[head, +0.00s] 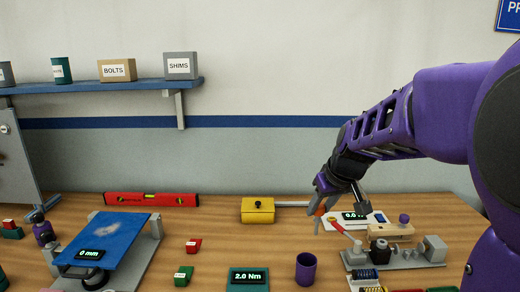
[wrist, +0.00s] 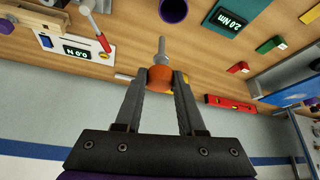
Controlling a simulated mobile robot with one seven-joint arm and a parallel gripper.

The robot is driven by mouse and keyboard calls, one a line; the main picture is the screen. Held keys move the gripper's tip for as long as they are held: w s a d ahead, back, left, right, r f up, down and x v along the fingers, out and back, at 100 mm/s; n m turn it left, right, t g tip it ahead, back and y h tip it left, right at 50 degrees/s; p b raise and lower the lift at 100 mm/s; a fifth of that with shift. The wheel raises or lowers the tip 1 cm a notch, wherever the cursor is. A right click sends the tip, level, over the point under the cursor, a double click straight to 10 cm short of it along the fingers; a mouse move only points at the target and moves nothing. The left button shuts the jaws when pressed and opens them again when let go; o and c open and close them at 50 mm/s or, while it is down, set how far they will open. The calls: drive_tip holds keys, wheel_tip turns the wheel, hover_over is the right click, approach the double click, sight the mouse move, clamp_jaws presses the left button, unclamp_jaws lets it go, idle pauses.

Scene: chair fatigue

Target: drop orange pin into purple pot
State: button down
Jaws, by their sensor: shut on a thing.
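The orange pin (wrist: 160,78) is held between the two fingertips of my gripper (wrist: 161,80) in the wrist view. Its orange head is in the jaws and its grey shaft points away from them. In the head view my gripper (head: 323,200) is above the table, and a little orange of the pin (head: 319,211) shows at its tips. The purple pot (head: 306,268) stands upright on the table, nearer the front and slightly left of my gripper. The pot (wrist: 173,10) also shows at the top edge of the wrist view, apart from the pin. Its inside is dark.
A fixture with a wooden block (head: 390,231) and grey metal parts stands right of the pot. A 2.0 Nm display box (head: 248,280) is left of it. A yellow box (head: 257,210), red level (head: 151,199) and blue plate (head: 104,240) lie farther left.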

sight(319, 222)
wheel_tip(319, 222, down, 5)
drive_tip(key=shift+f+b, duration=0.2)
drive_tip(key=shift+b, duration=1.05)
drive_tip(key=shift+c, duration=2.2)
unclamp_jaws()
